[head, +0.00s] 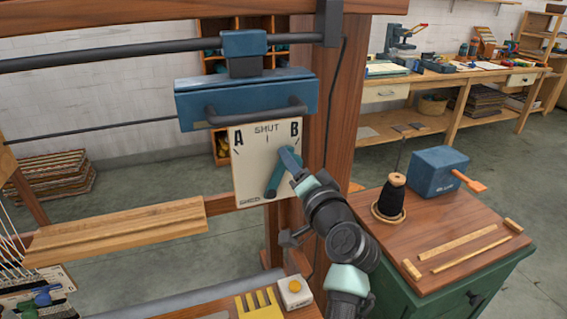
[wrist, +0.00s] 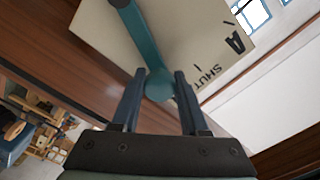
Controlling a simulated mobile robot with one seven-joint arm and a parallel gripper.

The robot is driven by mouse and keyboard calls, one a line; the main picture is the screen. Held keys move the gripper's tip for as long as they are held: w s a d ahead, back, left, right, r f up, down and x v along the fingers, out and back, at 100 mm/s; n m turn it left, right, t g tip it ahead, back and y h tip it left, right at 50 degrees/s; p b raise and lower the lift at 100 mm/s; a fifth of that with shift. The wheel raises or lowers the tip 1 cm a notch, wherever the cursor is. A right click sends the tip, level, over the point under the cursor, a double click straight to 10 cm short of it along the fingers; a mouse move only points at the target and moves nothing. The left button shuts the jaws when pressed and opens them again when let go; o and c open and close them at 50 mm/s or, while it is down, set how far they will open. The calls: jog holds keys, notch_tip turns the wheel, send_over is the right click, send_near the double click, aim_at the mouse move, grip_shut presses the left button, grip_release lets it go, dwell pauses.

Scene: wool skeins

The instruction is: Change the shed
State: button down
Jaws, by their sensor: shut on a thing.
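The shed dial is a cream plate (head: 251,184) on the loom post, lettered A at left, SHUT at top and B at right. Its teal lever (head: 273,182) slants up to the right, with its upper end between the SHUT and B marks. My gripper (head: 287,158) is at that upper end. In the wrist view, the lever (wrist: 139,40) ends in a round knob between the two fingers of my gripper (wrist: 160,76), which is shut on it. The plate (wrist: 185,35) shows A and SHUT there; B is out of sight.
A blue beam with a dark handle (head: 256,113) hangs just above the dial. The wooden post (head: 334,120) stands at its right. A green cabinet (head: 487,280) at lower right bears a cone of black yarn (head: 390,203) and a blue box (head: 437,172). A yellow-button box (head: 294,290) sits below.

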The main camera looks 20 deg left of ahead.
jog(key=shift+w+d+f+m, duration=0.35)
jog(key=shift+d+m, duration=0.1)
jog(key=shift+m, duration=0.25)
jog(key=shift+c, duration=2.2)
grip_release()
jog(key=shift+s, duration=0.1)
jog(key=shift+r, duration=0.1)
jog(key=v, duration=1.3)
